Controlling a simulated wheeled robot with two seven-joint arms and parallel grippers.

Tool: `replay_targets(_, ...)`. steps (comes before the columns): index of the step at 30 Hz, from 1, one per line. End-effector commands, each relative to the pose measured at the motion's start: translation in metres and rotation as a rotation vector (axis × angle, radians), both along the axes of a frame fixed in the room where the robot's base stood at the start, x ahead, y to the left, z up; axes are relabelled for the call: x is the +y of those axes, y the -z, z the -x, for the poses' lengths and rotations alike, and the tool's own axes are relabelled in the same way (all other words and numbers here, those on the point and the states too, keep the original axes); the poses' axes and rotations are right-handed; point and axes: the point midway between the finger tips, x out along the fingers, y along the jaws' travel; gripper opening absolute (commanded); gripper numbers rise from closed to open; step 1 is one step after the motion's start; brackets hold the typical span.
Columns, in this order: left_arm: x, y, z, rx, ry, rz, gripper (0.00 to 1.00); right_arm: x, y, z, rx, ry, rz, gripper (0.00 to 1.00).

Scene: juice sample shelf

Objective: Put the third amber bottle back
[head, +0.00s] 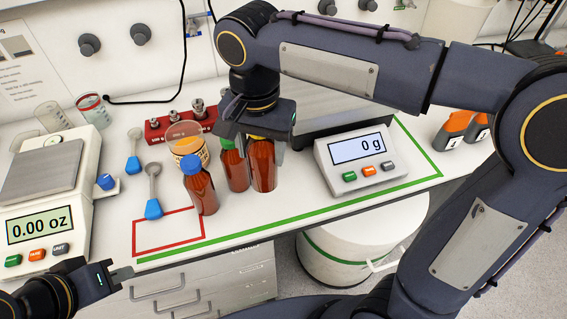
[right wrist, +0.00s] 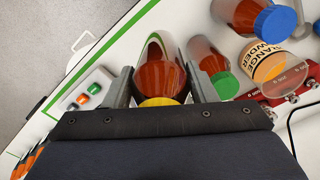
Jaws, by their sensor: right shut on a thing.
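Three amber bottles stand close together on the bench: a blue-capped bottle (head: 202,190), a green-capped bottle (head: 235,172) and a yellow-capped bottle (head: 264,170). My right gripper (head: 262,146) is shut on the yellow-capped bottle from above, its fingers on either side near the cap. In the right wrist view, this bottle (right wrist: 160,68) sits between the two fingers (right wrist: 163,88), with the green-capped bottle (right wrist: 212,62) right beside one finger. The held bottle looks upright; I cannot tell whether its base touches the bench. My left gripper (head: 120,273) is low at the bench's front left, its jaw gap unclear.
A scale reading 0 g (head: 365,155) stands right of the bottles. An orange powder jar (head: 188,140) and red weight rack (head: 160,130) stand behind. Another scale (head: 45,215) is at left.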

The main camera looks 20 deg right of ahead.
Motion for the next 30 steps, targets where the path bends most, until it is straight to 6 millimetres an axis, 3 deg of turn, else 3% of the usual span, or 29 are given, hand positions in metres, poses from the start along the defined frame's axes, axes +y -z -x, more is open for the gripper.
replay_targets(6, 0.000, 0.000, 0.000, 0.000, 0.000, 0.000, 0.00, -0.028, 0.038, -0.017, 0.003, 0.003, 0.001, 0.17)
replay_targets(14, 0.000, -0.001, 0.000, 0.000, 0.000, 0.000, 0.00, -0.041, 0.057, -0.025, 0.001, 0.001, 0.001, 0.17)
replay_targets(19, 0.000, 0.001, 0.000, 0.000, 0.000, 0.000, 0.00, -0.043, 0.083, -0.026, 0.003, -0.002, 0.001, 0.17)
replay_targets(30, 0.000, 0.001, 0.000, 0.000, 0.000, 0.000, 0.00, -0.043, 0.090, -0.026, -0.001, 0.000, 0.000, 0.17)
